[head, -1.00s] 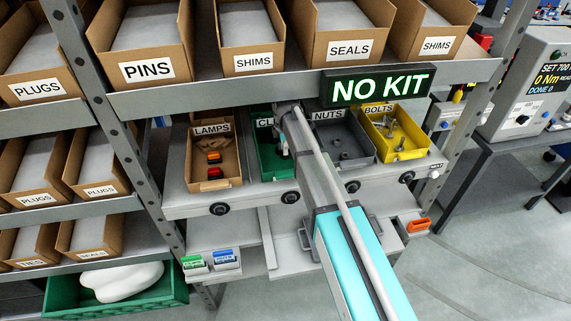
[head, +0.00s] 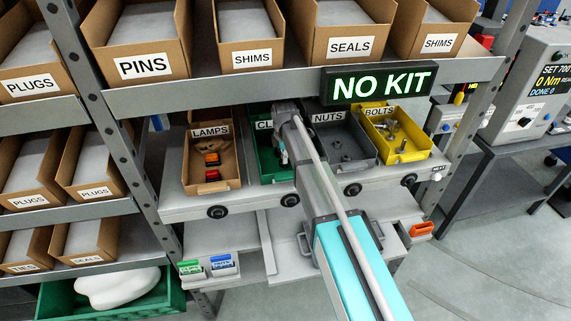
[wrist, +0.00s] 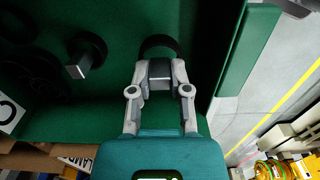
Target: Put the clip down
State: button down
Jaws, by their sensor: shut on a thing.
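My gripper (wrist: 160,74) is shut on a dark clip (wrist: 159,46) with a rounded black loop, in the wrist view. The held clip is over the green bin (wrist: 60,124), close to one of its walls. I cannot tell whether it touches the bin. More dark clips lie in the bin, one with a grey end (wrist: 86,56) to the left of my gripper. In the head view, the green bin (head: 267,166) stands between the lamps and nuts bins, its label partly covered by my arm. The held clip is hidden there.
The brown lamps bin (head: 208,187) stands left of the green bin. The grey nuts bin (head: 357,160) and yellow bolts bin (head: 411,155) stand right. A shelf of cardboard boxes (head: 230,85) and a lit "NO KIT" sign (head: 378,87) hang close above.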

jog(key=shift+f+b, duration=0.7)
jog(key=shift+f, duration=0.3)
jog(key=shift+f, duration=0.15)
jog(key=c, duration=0.6)
grip_release()
notch_tip(320, 180, up, 8)
jog(key=p, duration=0.7)
jog(key=shift+f+p, duration=0.1)
jog(key=shift+p, duration=0.2)
jog(key=shift+s+d, duration=0.1)
